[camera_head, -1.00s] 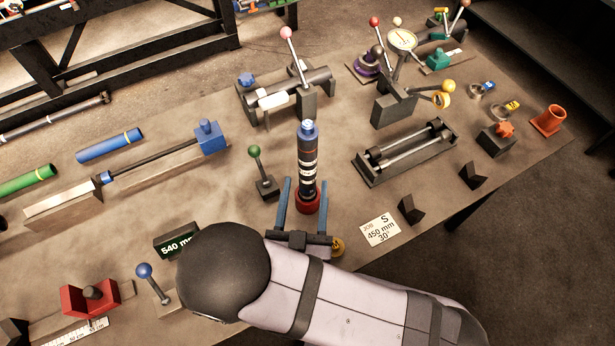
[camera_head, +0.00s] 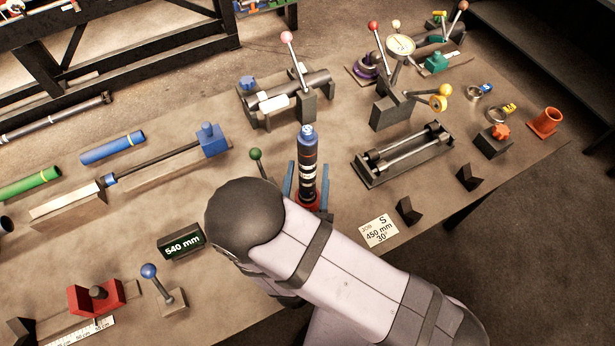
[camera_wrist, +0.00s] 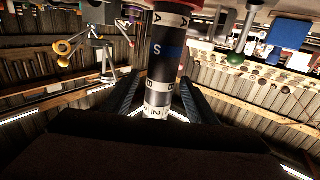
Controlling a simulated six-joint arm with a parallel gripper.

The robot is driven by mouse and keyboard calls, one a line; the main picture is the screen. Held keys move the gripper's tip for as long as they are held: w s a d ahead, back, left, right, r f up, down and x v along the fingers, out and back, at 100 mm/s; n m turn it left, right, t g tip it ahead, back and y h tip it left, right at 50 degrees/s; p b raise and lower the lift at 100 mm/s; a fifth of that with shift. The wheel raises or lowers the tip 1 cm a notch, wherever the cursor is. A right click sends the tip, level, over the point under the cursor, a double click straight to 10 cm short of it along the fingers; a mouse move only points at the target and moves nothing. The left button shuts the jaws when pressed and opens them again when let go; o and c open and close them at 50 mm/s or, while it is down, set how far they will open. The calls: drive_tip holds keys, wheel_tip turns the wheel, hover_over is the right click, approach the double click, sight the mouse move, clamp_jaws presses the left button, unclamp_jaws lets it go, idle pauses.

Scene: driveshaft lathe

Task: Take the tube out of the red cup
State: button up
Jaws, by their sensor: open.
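The tube (camera_head: 306,158), dark with a blue cap and white bands, stands upright in the red cup (camera_head: 308,203) near the middle of the table. The cup is mostly hidden by my arm and fingers. My gripper (camera_head: 308,182) is open, with one blue finger on each side of the tube's lower part. In the wrist view the tube (camera_wrist: 165,55) runs between the two dark fingers (camera_wrist: 160,97), and the red cup's rim (camera_wrist: 187,7) shows at the top edge. I cannot tell whether either finger touches the tube.
A green-knobbed lever (camera_head: 256,155) stands close left of the tube. A dark roller stand (camera_head: 405,155) is to the right, and a lever fixture (camera_head: 290,100) stands behind. A job card (camera_head: 380,231) and black V-blocks lie to the front right.

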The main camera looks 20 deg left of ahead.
sight(306, 158)
drive_tip(key=shift+c, duration=0.3)
clamp_jaws()
drive_tip(key=shift+r, duration=0.15)
drive_tip(key=shift+r+b, duration=0.55)
drive_tip(key=shift+r, duration=4.35)
